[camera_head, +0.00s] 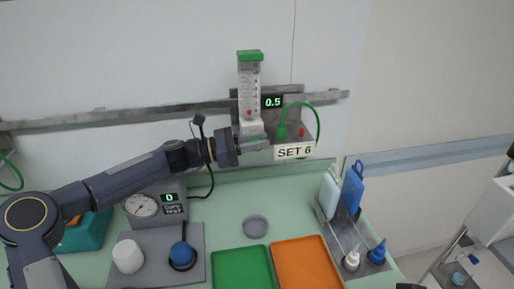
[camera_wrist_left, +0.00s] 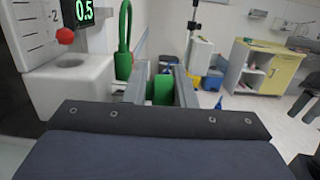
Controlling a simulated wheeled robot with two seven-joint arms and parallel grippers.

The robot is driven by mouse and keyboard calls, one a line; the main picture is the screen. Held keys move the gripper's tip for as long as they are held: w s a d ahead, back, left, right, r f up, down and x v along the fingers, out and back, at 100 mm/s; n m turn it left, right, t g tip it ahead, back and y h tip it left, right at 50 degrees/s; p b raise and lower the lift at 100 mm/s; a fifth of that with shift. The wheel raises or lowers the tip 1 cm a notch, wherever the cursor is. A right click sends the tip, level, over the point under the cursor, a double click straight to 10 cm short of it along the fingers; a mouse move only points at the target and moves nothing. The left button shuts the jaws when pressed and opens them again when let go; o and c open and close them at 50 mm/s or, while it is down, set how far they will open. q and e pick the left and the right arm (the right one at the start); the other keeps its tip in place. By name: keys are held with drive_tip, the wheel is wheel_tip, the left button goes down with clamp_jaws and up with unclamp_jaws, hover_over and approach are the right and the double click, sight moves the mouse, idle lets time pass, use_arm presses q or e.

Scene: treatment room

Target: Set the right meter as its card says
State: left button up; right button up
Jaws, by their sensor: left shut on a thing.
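The meter (camera_head: 250,78) is a clear upright scale tube with a green cap, mounted on the wall rail. Its display (camera_head: 272,101) reads 0.5, also in the left wrist view (camera_wrist_left: 79,11). A red ball (camera_wrist_left: 65,36) sits low in the tube. The card (camera_head: 294,152) reads "SET 6". The knob is mostly hidden in the head view. My right gripper is not in view.
A green hose (camera_head: 318,122) loops beside the meter. On the counter below are a cuff-test gauge box (camera_head: 156,203) reading 0, a green tray (camera_head: 241,268), an orange tray (camera_head: 305,265), a grey round dish (camera_head: 255,226), and a bottle rack at right.

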use_arm(q)
drive_tip(key=shift+s+d+f, duration=0.15)
drive_tip(key=shift+s, duration=0.05)
drive_tip(key=o, duration=0.6)
drive_tip(key=shift+o, duration=1.3)
drive_tip(key=shift+s, duration=0.1)
drive_tip(key=shift+a, duration=0.3)
drive_tip(key=b+v, duration=0.1)
drive_tip(key=v, duration=0.6)
drive_tip(key=shift+a, duration=0.2)
drive_tip(key=shift+o, duration=0.3)
